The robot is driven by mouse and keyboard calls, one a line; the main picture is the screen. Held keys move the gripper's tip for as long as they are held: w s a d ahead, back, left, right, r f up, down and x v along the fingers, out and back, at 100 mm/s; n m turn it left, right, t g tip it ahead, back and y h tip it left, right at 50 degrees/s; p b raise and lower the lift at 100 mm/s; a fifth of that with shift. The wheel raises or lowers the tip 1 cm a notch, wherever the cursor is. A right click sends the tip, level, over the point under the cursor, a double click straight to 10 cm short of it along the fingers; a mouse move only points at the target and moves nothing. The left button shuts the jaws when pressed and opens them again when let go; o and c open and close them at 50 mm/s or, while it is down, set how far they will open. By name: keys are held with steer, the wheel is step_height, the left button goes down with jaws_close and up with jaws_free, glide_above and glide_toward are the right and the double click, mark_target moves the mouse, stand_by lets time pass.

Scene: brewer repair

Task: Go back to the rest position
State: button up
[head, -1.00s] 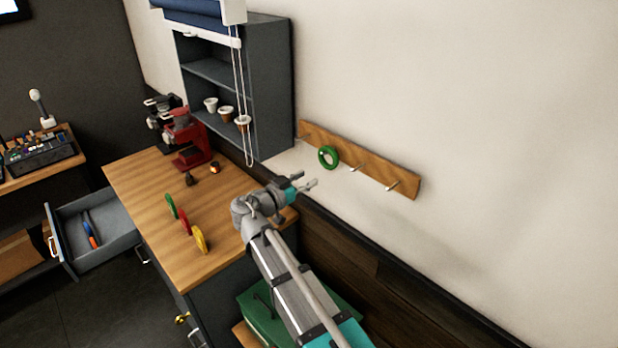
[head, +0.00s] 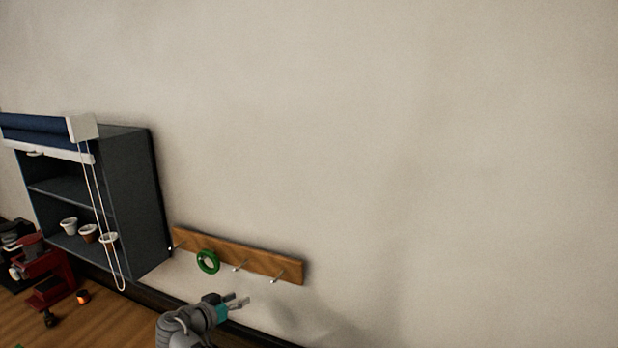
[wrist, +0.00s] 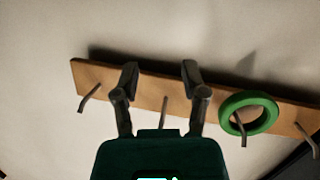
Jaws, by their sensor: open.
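My gripper (head: 238,301) is open and empty in the head view, just below and in front of the wooden peg rail on the wall. In the wrist view its two fingers (wrist: 158,80) stand apart, with a bare peg (wrist: 165,112) showing between them. A green ring (head: 208,261) hangs on a peg of the rail; it also shows in the wrist view (wrist: 228,112), right of my fingers. My gripper and the ring are apart. Part of my arm is cut off by the lower edge of the head view.
The wooden rail (head: 252,258) has other bare pegs. A dark wall shelf (head: 140,205) with several small cups stands left of it, under a blue blind (head: 35,130) with a hanging cord. A red machine (head: 45,275) stands on the wooden counter (head: 110,325). The wall at right is clear.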

steer(key=d+f+g, duration=0.2)
steer(key=d+f, duration=0.1)
steer(key=d, duration=0.4)
steer(key=d+f+g+b, duration=0.1)
steer(key=d+f+g, duration=0.2)
steer(key=d, duration=0.3)
steer(key=d+f+n+g+y+b, duration=0.1)
steer(key=d+f+g, duration=0.1)
steer(key=d+f, duration=0.3)
steer(key=shift+s+d+g, duration=0.15)
steer(key=shift+s+d, duration=0.05)
steer(key=shift+d, duration=0.5)
steer(key=shift+s+d+g, duration=0.15)
steer(key=shift+d, duration=0.5)
steer(key=s+d+f+n+g+y+b, duration=0.1)
steer(key=s+d+f+g+y, duration=0.1)
steer(key=d, duration=0.5)
steer(key=s+d+f+n+g+y+b, duration=0.2)
steer(key=s+d+f+y, duration=0.3)
steer(key=s+d, duration=0.3)
steer(key=shift+s+d+f+g, duration=0.15)
steer(key=shift+s+f+g, duration=0.05)
steer(key=shift+f+g, duration=0.45)
steer(key=shift+s+f, duration=0.1)
